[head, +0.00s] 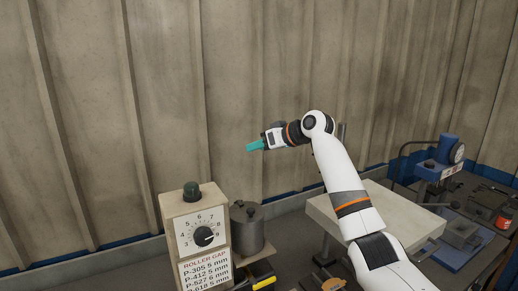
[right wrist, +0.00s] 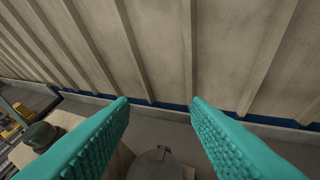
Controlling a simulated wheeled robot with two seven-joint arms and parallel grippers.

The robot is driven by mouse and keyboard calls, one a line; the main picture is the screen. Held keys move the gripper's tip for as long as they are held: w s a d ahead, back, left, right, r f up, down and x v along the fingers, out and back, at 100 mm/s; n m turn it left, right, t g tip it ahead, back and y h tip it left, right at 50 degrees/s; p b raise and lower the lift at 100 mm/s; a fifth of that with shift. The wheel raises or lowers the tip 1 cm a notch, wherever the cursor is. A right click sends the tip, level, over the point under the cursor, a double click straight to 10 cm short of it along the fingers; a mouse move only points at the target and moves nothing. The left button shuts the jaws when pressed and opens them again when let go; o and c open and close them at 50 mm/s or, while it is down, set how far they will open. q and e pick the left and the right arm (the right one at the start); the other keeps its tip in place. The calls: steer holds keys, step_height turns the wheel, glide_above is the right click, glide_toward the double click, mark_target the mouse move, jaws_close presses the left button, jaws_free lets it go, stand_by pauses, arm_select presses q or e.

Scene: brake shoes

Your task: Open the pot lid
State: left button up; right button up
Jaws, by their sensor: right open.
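The grey metal pot (head: 247,232) stands behind and to the right of the dial box in the head view. Its lid (head: 246,211) is on, with a small knob on top. In the right wrist view the lid (right wrist: 155,164) shows at the bottom, between the two fingers, with its hinge or knob part near the far edge. My right gripper (head: 250,146) has teal fingers, is open and empty, and is in the air above the pot. In the right wrist view its fingers (right wrist: 158,100) are wide apart. My left gripper is not in view.
A beige box with a dial (head: 203,237) and a green knob (head: 191,191) stands left of the pot. A pale tabletop (head: 395,223) and a blue machine with a gauge (head: 440,160) are to the right. A corrugated wall (head: 200,90) is behind. The air around the gripper is clear.

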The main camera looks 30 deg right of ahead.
steer(key=shift+s, duration=0.1)
steer(key=b+v, duration=0.5)
steer(key=v, duration=0.6)
steer(key=shift+s+d+r, duration=0.2)
steer(key=shift+s+r, duration=0.05)
steer(key=shift+s, duration=0.05)
